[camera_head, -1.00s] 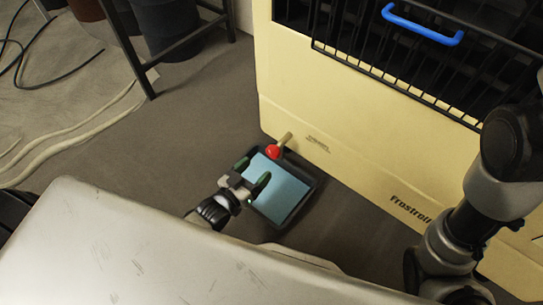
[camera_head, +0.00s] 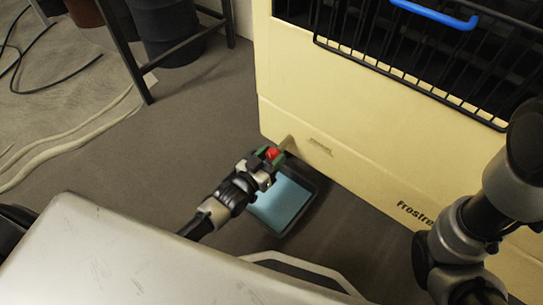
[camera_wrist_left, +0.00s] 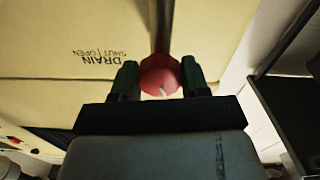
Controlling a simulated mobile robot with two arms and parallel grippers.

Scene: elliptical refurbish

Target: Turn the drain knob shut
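The red drain knob (camera_head: 271,153) sits on a short pale pipe at the lower left of the cream cabinet (camera_head: 330,165). My left gripper (camera_head: 270,156) is at the knob, its green fingers on either side. In the left wrist view the knob (camera_wrist_left: 160,76) lies between the fingers, which appear to touch it on both sides. A white mark shows on its face. The label "DRAIN SHUT | OPEN" (camera_wrist_left: 99,56) appears upside down beside the pipe. My right arm shows at the right of the head view; its gripper is out of sight.
A dark-rimmed tray with blue liquid (camera_head: 318,186) lies on the floor below the knob. A black wire rack (camera_head: 410,66) with a blue handle (camera_head: 435,14) is higher on the cabinet. A dark metal-legged stand (camera_head: 134,62) is at upper left, with open floor between.

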